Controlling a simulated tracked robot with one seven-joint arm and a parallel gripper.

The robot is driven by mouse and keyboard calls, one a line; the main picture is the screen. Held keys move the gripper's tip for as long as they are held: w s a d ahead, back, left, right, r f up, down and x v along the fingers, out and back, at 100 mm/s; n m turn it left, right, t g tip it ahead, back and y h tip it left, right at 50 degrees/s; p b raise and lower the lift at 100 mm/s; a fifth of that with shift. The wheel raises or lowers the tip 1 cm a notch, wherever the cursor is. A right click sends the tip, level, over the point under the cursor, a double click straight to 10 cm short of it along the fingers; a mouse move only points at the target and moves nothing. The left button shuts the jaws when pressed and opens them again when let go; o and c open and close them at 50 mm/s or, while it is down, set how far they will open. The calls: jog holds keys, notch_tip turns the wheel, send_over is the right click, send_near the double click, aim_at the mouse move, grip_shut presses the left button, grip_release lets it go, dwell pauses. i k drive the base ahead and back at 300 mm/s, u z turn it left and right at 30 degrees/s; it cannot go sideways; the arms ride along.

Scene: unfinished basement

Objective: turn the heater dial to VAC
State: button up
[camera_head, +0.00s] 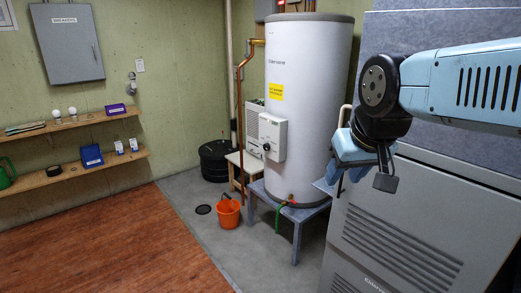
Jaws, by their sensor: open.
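The tall white cylindrical water heater (310,85) stands on a low grey-blue stand left of my arm. A white control box (279,135) is fixed to its lower front. A small dark round dial (266,147) sits on the box; its markings and pointer are too small to read. My gripper (362,181) hangs open in front of the grey cabinet, right of the heater and well apart from the dial. It points downward, and nothing is clearly held between its fingers.
A large grey cabinet (400,235) fills the right side. An orange bucket (228,214) stands on the concrete floor before the heater, with a black tub (213,163) and a small stool (240,165) behind. Shelves (75,168) line the left wall. The left floor is clear.

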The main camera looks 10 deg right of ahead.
aim_at(266, 147)
jog(key=k, duration=1.3)
jog(key=u, duration=0.4)
jog(key=i, duration=2.25)
jog(key=z, duration=0.6)
